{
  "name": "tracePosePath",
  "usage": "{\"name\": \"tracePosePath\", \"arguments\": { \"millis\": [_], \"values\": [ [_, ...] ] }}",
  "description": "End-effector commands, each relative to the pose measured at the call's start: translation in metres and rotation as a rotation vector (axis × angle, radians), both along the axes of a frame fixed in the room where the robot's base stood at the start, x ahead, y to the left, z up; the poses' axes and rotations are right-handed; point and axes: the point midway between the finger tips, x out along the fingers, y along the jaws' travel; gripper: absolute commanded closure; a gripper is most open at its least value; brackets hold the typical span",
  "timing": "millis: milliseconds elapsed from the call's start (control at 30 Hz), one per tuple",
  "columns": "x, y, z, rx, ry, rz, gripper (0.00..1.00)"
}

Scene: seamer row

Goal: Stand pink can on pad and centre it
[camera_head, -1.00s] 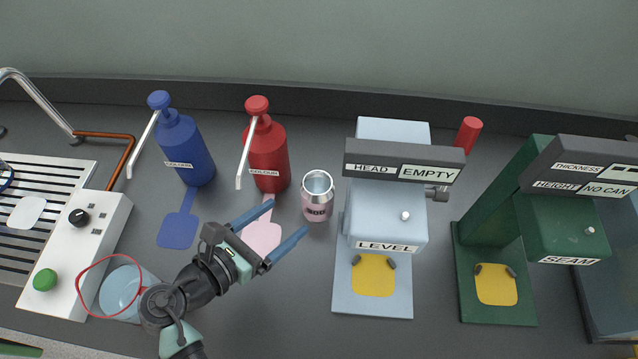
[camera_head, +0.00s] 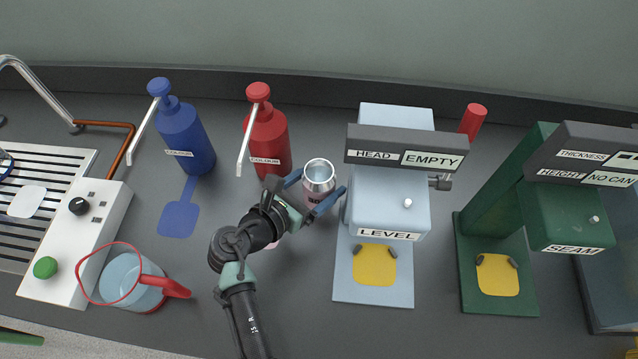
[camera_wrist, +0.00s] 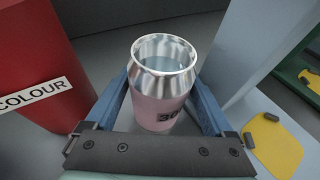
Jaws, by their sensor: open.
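The pink can (camera_head: 318,180) stands upright on the grey counter, between the red bottle and the LEVEL machine. It has an open silver top and dark print on its side. My gripper (camera_head: 323,181) is open, with one blue finger on each side of the can. In the wrist view the can (camera_wrist: 160,90) stands between the fingers; whether they touch it I cannot tell. One yellow pad (camera_head: 375,265) lies on the base of the LEVEL machine and another yellow pad (camera_head: 497,275) on the SEAM machine's base. A pink pad (camera_head: 272,246) is mostly hidden by my arm.
The red bottle (camera_head: 270,140) is close left of the can, and the pale blue LEVEL machine (camera_head: 385,205) close right. A blue bottle (camera_head: 187,140) with a blue pad (camera_head: 178,219), a clear jug (camera_head: 125,277) and the green SEAM machine (camera_head: 565,215) stand around. Front-centre counter is clear.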

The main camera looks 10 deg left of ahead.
Motion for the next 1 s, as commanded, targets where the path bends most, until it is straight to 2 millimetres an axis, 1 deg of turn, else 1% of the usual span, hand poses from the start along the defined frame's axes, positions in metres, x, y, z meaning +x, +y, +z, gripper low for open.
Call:
{"name": "tracePosePath", "arguments": {
  "millis": [67,100,167,200,367,500,533,600,833,1000],
  "values": [
    [0.000,0.000,0.000,0.000,0.000,0.000,0.13],
    [0.000,0.000,0.000,0.000,0.000,0.000,0.16],
    [0.000,0.000,0.000,0.000,0.000,0.000,0.27],
    [0.000,0.000,0.000,0.000,0.000,0.000,0.34],
    [0.000,0.000,0.000,0.000,0.000,0.000,0.63],
    [-0.001,0.000,0.000,0.000,0.000,0.000,0.88],
    [-0.001,0.000,0.000,0.000,0.000,0.000,0.94],
    [0.000,0.001,0.001,0.000,-0.002,0.001,1.00],
    [0.000,0.001,0.003,0.000,-0.002,0.001,1.00],
    [0.000,0.001,0.015,0.002,-0.004,0.001,1.00]
  ]
}}
